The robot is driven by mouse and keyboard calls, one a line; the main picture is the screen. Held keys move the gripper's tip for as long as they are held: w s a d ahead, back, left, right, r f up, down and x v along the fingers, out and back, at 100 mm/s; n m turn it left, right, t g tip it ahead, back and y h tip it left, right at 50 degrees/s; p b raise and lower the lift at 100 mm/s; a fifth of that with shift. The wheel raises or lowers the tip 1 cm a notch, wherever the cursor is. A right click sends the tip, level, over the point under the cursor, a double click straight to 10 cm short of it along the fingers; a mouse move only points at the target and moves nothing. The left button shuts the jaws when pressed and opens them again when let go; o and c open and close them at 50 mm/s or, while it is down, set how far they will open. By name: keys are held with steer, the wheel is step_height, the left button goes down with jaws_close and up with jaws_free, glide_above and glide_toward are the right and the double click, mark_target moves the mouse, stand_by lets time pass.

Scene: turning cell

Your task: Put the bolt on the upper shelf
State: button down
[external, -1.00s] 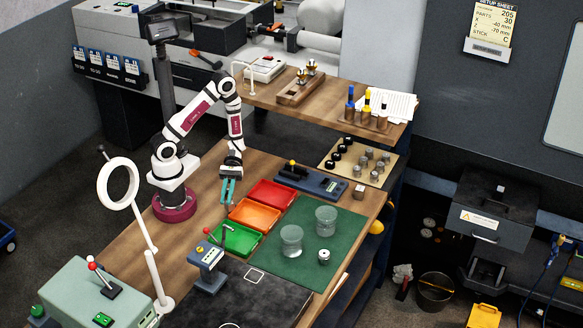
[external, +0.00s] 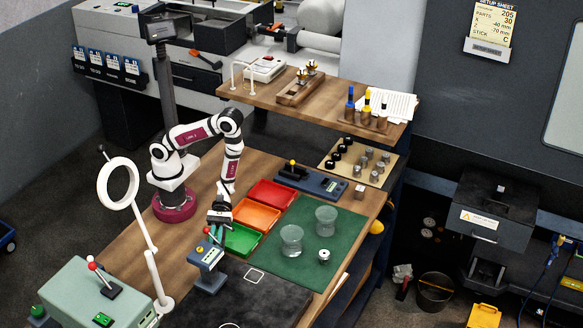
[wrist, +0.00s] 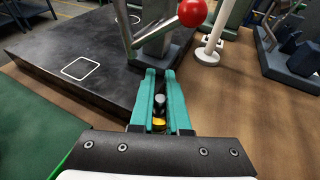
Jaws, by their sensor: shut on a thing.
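My gripper (external: 213,234) is low beside the green tray (external: 243,239), above the small lever device (external: 208,263). In the wrist view its teal fingers (wrist: 160,77) are closed around a small dark grey piece with a yellow part (wrist: 159,123). The fingers hide much of this piece, and I cannot tell for sure that it is the bolt. The upper shelf (external: 325,108) is the raised wooden board at the back, to the right of my arm and well above my gripper.
The shelf holds a wooden block with fittings (external: 298,87), a rack of coloured-handled tools (external: 367,115) and papers. Its middle is clear. Red and orange trays, a green mat (external: 338,230) with two glass jars, and a red-ball lever (wrist: 192,12) are close by.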

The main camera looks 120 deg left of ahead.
steer(key=shift+f, duration=0.45)
steer(key=c, duration=0.9)
jaws_free()
steer(key=shift+f, duration=0.15)
